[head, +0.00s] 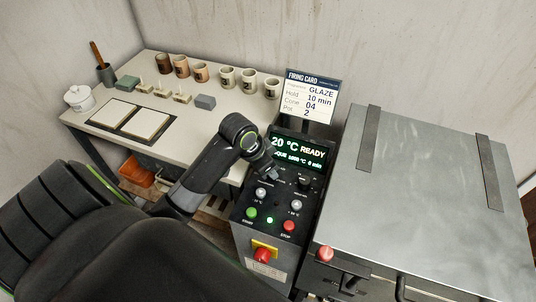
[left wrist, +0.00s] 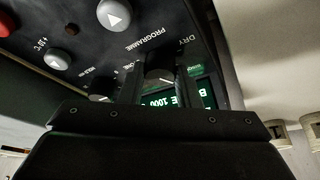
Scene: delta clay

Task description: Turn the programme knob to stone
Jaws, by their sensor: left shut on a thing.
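The control panel (head: 266,214) stands between the bench and the kiln. My left gripper (head: 270,174) reaches down to its upper left part, below the display (head: 299,153). The display reads 20 °C READY, with a line ending in "QUE 1000 °C 0 min". In the left wrist view, my left gripper (left wrist: 158,82) is shut on the dark programme knob (left wrist: 159,76), a finger on each side. The labels PROGRAMME and DRY show upside down beside it. The fingers hide other labels and the knob's pointer. My right gripper is not in view.
A second black knob (head: 305,183) sits right of my gripper. Below are grey buttons (head: 261,192), green (head: 251,212) and red (head: 289,225) buttons and a red switch (head: 262,254). The kiln lid (head: 427,180) is at right.

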